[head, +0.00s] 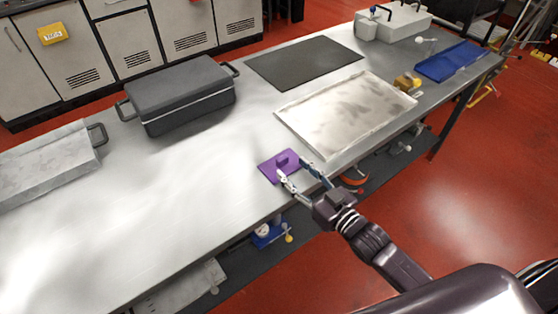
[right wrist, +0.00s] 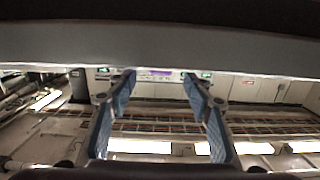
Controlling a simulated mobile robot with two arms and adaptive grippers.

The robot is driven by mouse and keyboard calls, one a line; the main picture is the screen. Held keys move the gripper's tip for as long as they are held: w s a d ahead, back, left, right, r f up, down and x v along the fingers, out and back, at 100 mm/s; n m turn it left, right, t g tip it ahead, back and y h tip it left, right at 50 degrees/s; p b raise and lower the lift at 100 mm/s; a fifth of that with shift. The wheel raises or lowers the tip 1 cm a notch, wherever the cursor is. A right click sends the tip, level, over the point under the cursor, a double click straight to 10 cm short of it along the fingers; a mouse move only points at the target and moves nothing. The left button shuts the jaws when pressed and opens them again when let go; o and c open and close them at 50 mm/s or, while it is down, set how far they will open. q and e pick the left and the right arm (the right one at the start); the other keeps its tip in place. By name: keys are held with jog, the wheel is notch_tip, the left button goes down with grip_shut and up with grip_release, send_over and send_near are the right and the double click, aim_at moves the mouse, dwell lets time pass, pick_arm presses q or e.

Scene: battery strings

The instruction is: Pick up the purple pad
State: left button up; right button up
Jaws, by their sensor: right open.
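The purple pad (head: 267,168) lies flat on the metal table near its front edge, with a small raised purple block (head: 283,160) on top. My right gripper (head: 292,168) is open, its two fingers spread at the pad's near right side. Its fingertips are close to the block, one to each side of its near end; I cannot tell whether they touch the pad. My left gripper is not in view.
The metal table (head: 180,185) has free room left of the pad. A shallow metal tray (head: 335,150) lies just behind and right of it. A dark case (head: 185,92), a black mat (head: 303,62), a yellow object (head: 408,82) and a blue tray (head: 450,62) stand farther off.

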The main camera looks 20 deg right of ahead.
aim_at(284, 160)
jog(key=shift+w+a+r, duration=0.15)
jog(key=shift+w+a, duration=0.1)
jog(key=shift+w, duration=0.45)
jog(key=p+x, duration=0.1)
jog(key=x, duration=0.3)
jog(key=shift+w+a, duration=0.1)
jog(key=shift+w, duration=0.15)
jog(key=shift+c, duration=0.8)
jog(key=c, duration=1)
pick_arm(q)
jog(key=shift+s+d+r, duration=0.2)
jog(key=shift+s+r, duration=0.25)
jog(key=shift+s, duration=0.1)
pick_arm(e)
grip_shut()
